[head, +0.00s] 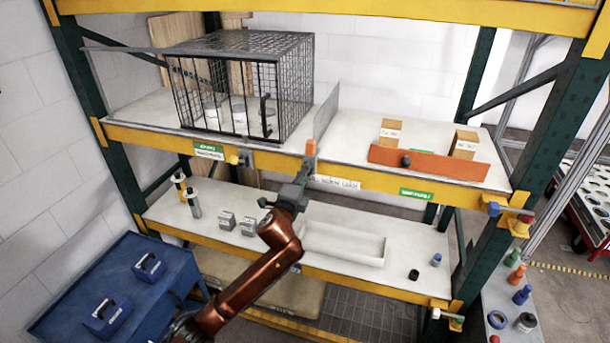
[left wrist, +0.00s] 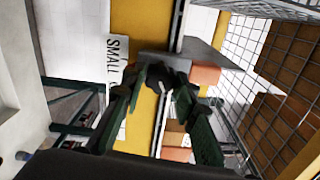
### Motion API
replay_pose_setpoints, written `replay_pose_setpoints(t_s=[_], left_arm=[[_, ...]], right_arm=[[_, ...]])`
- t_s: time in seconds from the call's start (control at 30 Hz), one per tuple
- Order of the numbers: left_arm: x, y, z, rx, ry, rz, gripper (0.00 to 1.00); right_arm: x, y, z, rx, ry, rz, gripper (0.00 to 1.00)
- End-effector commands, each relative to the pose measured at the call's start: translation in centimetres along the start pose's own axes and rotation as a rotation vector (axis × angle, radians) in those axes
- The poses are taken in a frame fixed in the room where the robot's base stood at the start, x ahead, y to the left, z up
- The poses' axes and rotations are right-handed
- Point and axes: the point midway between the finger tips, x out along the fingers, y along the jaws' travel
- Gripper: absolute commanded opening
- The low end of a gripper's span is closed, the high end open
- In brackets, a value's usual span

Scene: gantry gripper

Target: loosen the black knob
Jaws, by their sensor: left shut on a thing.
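My left gripper (head: 301,180) is at the front edge of the upper shelf, just below a small orange block (head: 311,148) at the end of a grey upright divider (head: 327,108). In the left wrist view the fingers (left wrist: 163,88) close around a dark knob (left wrist: 168,75), beside the orange block (left wrist: 205,75). The fingers hide most of this knob in the head view. A second black knob (head: 406,161) shows on an orange board (head: 440,166) to the right, apart from the gripper. My right gripper is not in view.
A wire cage (head: 285,75) stands on the upper shelf left of the divider. Cardboard boxes (head: 390,133) stand behind the orange board. The lower shelf holds a white tray (head: 343,243) and small grey parts (head: 227,220). A blue cabinet (head: 70,290) stands at lower left.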

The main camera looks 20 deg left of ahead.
Motion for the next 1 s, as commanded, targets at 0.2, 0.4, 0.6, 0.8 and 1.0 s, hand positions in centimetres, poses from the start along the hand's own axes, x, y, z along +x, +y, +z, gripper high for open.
replay_pose_setpoints(t_s=[0.2, 0.4, 0.6, 0.8, 1.0], left_arm=[[-0.01, 0.12, -0.11, -0.208, 0.002, 0.001, 0.03], [-0.01, 0.09, -0.1, -0.398, 0.001, 0.001, 0.03], [-0.01, 0.08, -0.14, -0.588, 0.001, 0.002, 0.03], [0.0, 0.09, -0.09, -0.772, 0.001, 0.002, 0.03], [0.0, 0.12, -0.1, -0.926, 0.0, 0.003, 0.03]], right_arm=[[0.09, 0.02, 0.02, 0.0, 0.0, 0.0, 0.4], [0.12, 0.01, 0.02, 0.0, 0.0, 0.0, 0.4], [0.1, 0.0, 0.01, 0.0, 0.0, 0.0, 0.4], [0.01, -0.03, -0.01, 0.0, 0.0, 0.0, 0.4], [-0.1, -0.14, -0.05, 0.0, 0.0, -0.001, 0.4]])
